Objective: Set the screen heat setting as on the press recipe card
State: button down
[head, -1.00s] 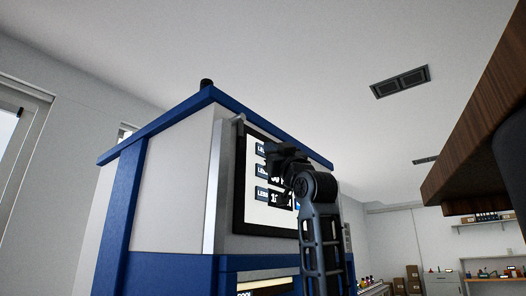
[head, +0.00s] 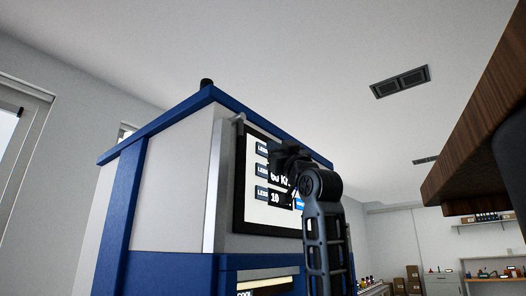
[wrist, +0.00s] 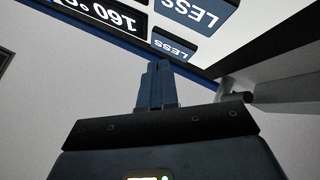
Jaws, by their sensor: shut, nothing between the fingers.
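The press screen (head: 257,212) is a lit white panel in a dark frame on the press front. It has rows with dark LESS buttons at left; the lowest LESS button (head: 262,194) is beside a reading of 10. The middle reading looks like 60 with a unit partly hidden. My gripper (head: 284,158) is in front of the upper rows and hides part of them. In the wrist view, my shut, empty fingers (wrist: 158,66) point at the screen near a small LESS button (wrist: 174,48). A 160° reading (wrist: 98,14) shows upside down. Contact cannot be told. No recipe card is recognisable.
The blue and grey press body (head: 175,190) fills the middle left. A brown wooden edge (head: 480,140) juts in at the upper right. Shelves with small items (head: 490,252) and boxes stand far back at the right.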

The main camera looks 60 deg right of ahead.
jog(key=shift+s, duration=0.15)
jog(key=s, duration=0.2)
jog(key=s+a, duration=0.1)
jog(key=s, duration=0.1)
jog(key=shift+s+a+b, duration=0.1)
jog(key=shift+s+b, duration=0.2)
jog(key=shift+s, duration=0.1)
dwell(1.1)
